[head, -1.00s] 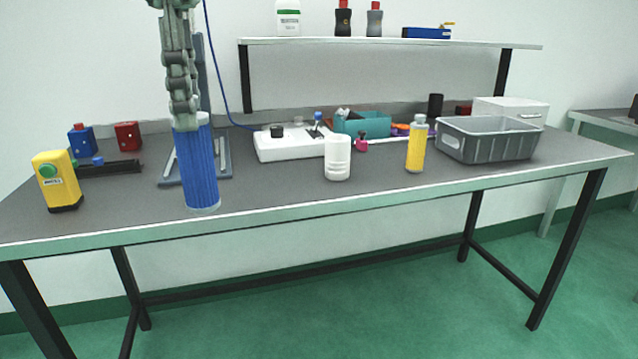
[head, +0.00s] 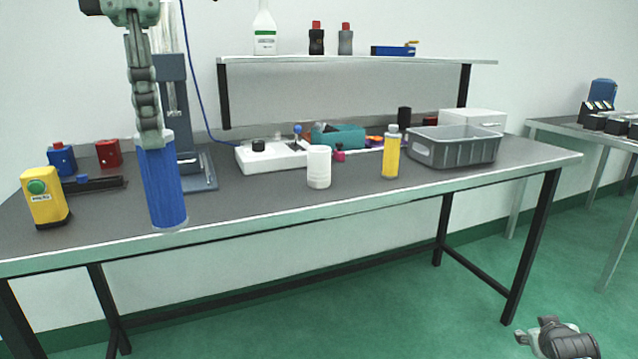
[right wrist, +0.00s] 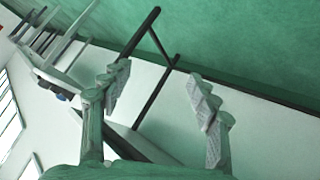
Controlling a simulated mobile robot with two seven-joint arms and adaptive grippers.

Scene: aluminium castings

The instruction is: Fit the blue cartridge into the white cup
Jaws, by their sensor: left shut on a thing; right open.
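My left gripper (head: 150,138) is shut on the upper end of the blue cartridge (head: 163,188), a ribbed cylinder. The cartridge hangs slightly tilted at the left front of the table; I cannot tell whether its lower end clears the top. The white cup (head: 319,168) stands upright on the table, to the right of the cartridge and well apart from it. Its inside cannot be seen. Part of my right gripper shows low at the right in the head view (head: 560,340). In the right wrist view my right gripper (right wrist: 160,105) is open and empty.
On the table (head: 260,200) are a yellow box (head: 45,200) at left, a blue-grey stand (head: 174,110) behind the cartridge, a white panel (head: 270,156), a yellow bottle (head: 391,155) and a grey bin (head: 455,147). The front strip between cartridge and cup is clear.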

